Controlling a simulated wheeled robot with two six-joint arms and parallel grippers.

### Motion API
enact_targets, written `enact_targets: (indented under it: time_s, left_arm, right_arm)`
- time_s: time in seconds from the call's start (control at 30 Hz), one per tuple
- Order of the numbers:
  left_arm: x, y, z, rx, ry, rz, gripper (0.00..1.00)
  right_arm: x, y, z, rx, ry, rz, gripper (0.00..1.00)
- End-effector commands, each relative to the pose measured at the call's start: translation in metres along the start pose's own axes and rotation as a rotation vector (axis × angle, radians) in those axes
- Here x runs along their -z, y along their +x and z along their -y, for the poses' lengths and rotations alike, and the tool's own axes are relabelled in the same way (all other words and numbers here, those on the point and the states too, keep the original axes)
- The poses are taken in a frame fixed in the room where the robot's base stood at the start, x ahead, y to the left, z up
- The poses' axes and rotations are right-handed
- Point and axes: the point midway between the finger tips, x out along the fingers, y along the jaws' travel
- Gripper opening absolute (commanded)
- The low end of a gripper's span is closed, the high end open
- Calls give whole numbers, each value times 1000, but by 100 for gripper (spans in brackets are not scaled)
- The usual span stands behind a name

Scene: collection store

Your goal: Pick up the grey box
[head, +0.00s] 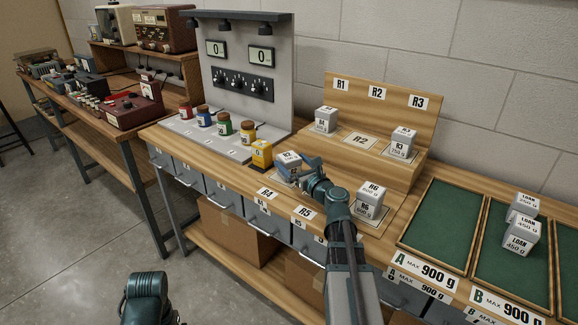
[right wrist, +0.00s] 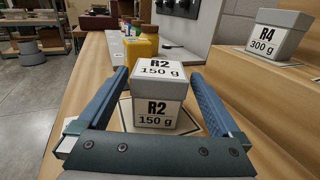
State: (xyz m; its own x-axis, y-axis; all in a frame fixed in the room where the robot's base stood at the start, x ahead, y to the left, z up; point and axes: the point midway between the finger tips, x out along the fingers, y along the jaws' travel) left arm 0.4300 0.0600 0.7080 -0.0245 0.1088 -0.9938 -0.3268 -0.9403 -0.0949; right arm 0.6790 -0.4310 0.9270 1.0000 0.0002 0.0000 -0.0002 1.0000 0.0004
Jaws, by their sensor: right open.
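A grey box (head: 289,158) labelled R2 150 g stands upright on the wooden counter, on a pale marked square. It shows large in the right wrist view (right wrist: 158,92). My right gripper (right wrist: 159,78) is open, with one blue finger on each side of this box. I see a narrow gap beside the box, so it does not look clamped. In the head view the right gripper (head: 296,168) partly hides the box's lower part. My left gripper is not in view; only a dark part of my own arm shows at the bottom left.
Other grey boxes stand near: R4 (right wrist: 277,36) and one labelled R3 (head: 401,143) on the raised step, R6 (head: 371,199) on the counter. A yellow box (head: 262,153) is just beyond R2. Green trays (head: 442,222) with LOAN boxes (head: 515,246) lie at right.

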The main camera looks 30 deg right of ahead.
Motion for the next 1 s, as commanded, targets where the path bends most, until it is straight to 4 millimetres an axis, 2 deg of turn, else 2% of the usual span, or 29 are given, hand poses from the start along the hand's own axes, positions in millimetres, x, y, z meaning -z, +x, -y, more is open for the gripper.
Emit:
enact_targets:
  time_s: [0.23, 0.53, 0.77, 0.83, 1.0]
  left_arm:
    - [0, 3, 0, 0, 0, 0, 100]
    - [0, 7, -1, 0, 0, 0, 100]
    - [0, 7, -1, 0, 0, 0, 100]
    - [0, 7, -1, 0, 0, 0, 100]
    - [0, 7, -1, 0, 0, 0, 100]
  right_arm:
    - [3, 10, 0, -1, 0, 0, 100]
    - [7, 50, 0, 0, -1, 0, 100]
    - [7, 52, -1, 1, -1, 0, 100]
    - [7, 52, -1, 1, -1, 0, 93]
    - [7, 52, -1, 1, -1, 0, 62]
